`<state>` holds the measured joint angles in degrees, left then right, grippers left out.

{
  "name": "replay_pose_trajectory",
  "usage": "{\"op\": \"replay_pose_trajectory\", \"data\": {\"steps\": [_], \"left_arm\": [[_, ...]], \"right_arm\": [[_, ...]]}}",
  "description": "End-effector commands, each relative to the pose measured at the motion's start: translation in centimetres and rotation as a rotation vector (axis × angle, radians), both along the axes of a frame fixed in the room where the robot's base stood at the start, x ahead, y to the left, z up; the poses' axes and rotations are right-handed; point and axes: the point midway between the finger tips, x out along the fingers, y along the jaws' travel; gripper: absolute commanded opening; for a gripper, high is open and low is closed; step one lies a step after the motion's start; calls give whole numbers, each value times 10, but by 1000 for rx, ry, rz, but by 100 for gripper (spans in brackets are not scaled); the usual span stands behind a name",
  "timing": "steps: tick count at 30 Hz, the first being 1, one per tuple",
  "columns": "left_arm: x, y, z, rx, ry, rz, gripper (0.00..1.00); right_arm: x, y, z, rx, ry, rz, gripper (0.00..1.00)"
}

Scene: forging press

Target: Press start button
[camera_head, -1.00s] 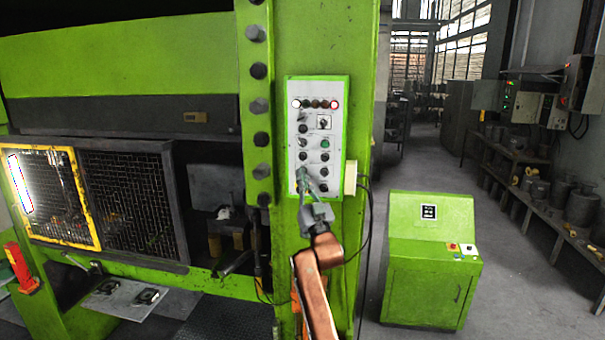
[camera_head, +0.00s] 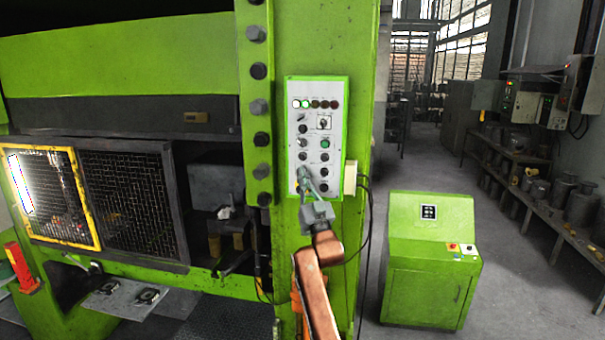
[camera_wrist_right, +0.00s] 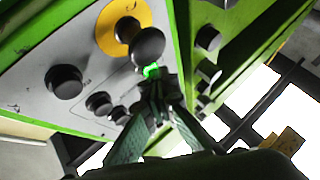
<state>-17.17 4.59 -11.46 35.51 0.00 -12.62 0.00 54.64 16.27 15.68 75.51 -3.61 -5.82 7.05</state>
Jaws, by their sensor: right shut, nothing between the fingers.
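The light-grey control panel (camera_head: 313,115) is on the green press column in the head view. It carries rows of dark buttons, one green button (camera_head: 325,143) and a top row of lamps. My right gripper (camera_head: 303,174) is shut and empty, its fingertips at the lower left buttons. In the right wrist view the gripper (camera_wrist_right: 158,84) meets a small green glowing button (camera_wrist_right: 152,71), which it partly covers; whether they touch is not clear. No label is readable, so I cannot tell which button is start. My left gripper is not in view.
A black knob on a yellow disc (camera_wrist_right: 116,27) sits close to the fingertips. A green console (camera_head: 430,255) stands to the right. The mesh guard (camera_head: 125,195) is at left.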

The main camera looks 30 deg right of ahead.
Motion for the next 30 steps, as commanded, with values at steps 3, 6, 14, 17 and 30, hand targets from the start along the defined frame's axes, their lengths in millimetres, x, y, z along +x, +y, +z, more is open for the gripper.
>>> {"op": "replay_pose_trajectory", "data": {"steps": [3,6,14,17,30], "left_arm": [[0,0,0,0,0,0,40],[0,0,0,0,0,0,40],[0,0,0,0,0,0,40],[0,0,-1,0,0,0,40],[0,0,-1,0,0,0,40]], "right_arm": [[0,-1,-1,1,1,-1,0],[0,-1,-1,1,1,-1,0],[-3,3,-1,1,1,1,0],[-7,7,-2,2,1,1,0],[-13,11,-1,1,1,1,0]]}}
